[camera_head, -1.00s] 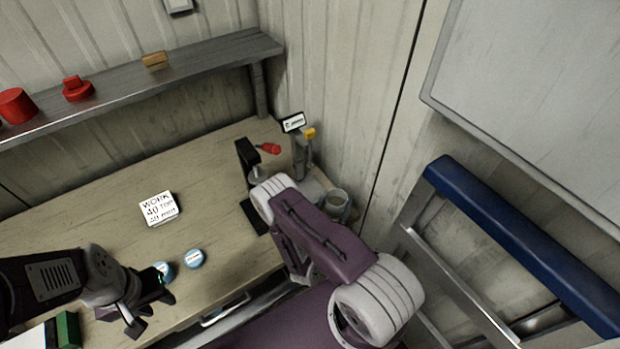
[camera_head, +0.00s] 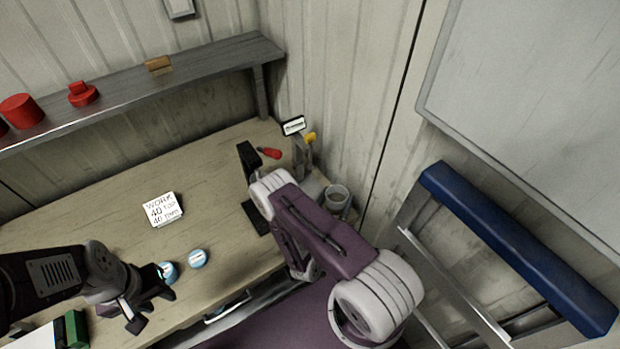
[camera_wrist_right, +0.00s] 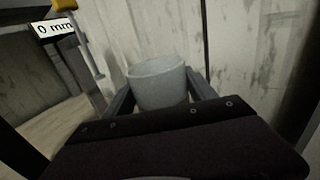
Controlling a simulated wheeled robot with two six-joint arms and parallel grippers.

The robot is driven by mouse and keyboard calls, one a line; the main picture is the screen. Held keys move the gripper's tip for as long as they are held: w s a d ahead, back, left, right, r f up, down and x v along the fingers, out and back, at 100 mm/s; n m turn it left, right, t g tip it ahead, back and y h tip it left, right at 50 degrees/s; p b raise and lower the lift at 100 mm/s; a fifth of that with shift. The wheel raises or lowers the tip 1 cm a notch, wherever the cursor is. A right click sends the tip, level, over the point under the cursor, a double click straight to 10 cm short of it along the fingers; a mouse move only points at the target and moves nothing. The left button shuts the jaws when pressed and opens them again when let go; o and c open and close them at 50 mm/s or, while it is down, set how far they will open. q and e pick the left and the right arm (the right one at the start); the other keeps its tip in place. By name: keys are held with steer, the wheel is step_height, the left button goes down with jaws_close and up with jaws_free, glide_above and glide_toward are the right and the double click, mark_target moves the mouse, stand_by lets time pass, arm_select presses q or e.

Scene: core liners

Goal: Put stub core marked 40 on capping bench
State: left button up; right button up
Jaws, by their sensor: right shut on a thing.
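In the head view, the wooden bench (camera_head: 110,205) runs along the back wall. A white card reading WORK, 40 TOP and 40 mm (camera_head: 163,209) stands on it. A light grey cylinder (camera_wrist_right: 158,84) with an open-looking top sits between the fingers of my right gripper (camera_wrist_right: 160,99), which is shut on it; no mark shows on it. A grey cup-like thing (camera_head: 337,197) by the bench's right end looks the same. My left gripper (camera_head: 150,302) is open and empty beside a blue round piece (camera_head: 167,272).
Another blue round piece (camera_head: 198,258) lies nearby. A shelf (camera_head: 200,74) with red pieces hangs above. A blue-topped frame (camera_head: 515,245) stands right.

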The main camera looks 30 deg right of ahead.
steer(key=shift+r+p, duration=0.55)
steer(key=shift+r, duration=0.35)
